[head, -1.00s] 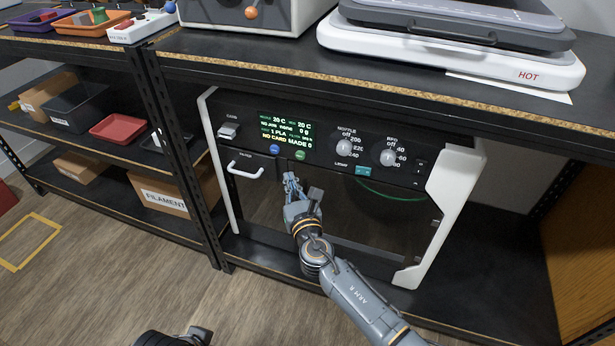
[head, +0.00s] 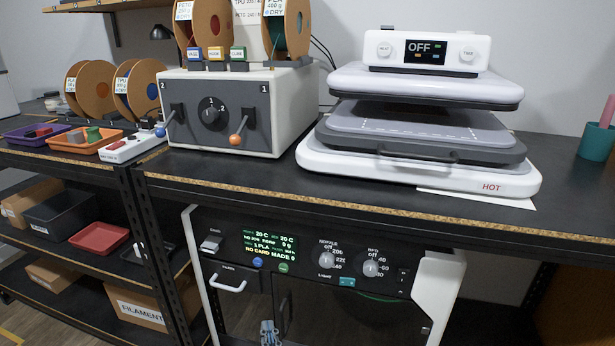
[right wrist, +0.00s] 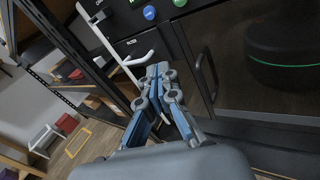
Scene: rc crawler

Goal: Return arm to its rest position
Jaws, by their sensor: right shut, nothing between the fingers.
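My right gripper (head: 269,331) shows at the bottom edge of the head view, in front of the printer's dark front. In the right wrist view the gripper (right wrist: 160,75) has its fingers together with nothing between them. The rest of the right arm is below the head picture. The 3D printer (head: 331,234) stands on the shelf under the bench top, its lower part cut off. Its white drawer handle (head: 229,286) is left of the gripper; in the wrist view the handle (right wrist: 139,59) is just beyond the fingertips. My left gripper is in neither current view.
The bench top's front edge (head: 330,202) overhangs the printer. On it stand a heat press (head: 420,160) and a switch box (head: 215,112) with spools above. Shelves at the left hold a red tray (head: 98,237) and boxes. In the wrist view, a dark upright handle (right wrist: 207,75) is right of the fingers.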

